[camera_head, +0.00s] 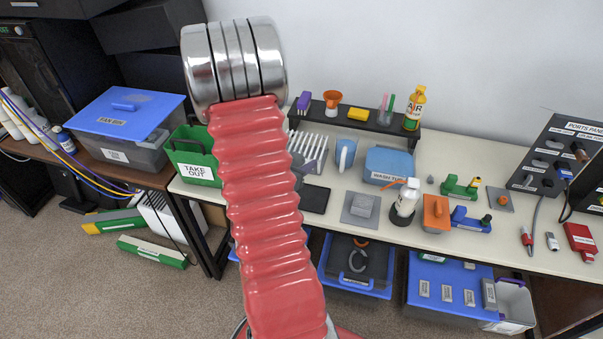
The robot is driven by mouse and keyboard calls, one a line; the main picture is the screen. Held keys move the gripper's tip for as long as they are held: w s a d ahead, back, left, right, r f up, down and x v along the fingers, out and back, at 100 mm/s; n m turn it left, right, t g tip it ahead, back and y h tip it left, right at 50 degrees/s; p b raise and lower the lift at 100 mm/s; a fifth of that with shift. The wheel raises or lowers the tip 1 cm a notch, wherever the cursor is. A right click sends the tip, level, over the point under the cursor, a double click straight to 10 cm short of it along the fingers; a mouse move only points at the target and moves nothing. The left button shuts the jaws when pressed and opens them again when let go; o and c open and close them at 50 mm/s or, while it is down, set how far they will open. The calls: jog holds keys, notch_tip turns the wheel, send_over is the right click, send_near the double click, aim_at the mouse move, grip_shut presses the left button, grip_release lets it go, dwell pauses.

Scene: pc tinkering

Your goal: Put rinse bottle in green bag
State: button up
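A green open-topped container (196,172), labelled TAKE OUT, stands at the left end of the pale table and looks like the green bag. My red arm hides its right side, and its inside barely shows. A white bottle with a black band and a thin orange spout (405,200) stands upright on the table right of centre, in front of the wash tub. It looks like the rinse bottle; its label is too small to read. My arm rises through the middle of the view with a metal joint at its upper end. My gripper does not show.
A blue wash tub (389,166) and an orange block (436,213) stand close to the white bottle. A blue-lidded bin (122,112) stands left of the green container.

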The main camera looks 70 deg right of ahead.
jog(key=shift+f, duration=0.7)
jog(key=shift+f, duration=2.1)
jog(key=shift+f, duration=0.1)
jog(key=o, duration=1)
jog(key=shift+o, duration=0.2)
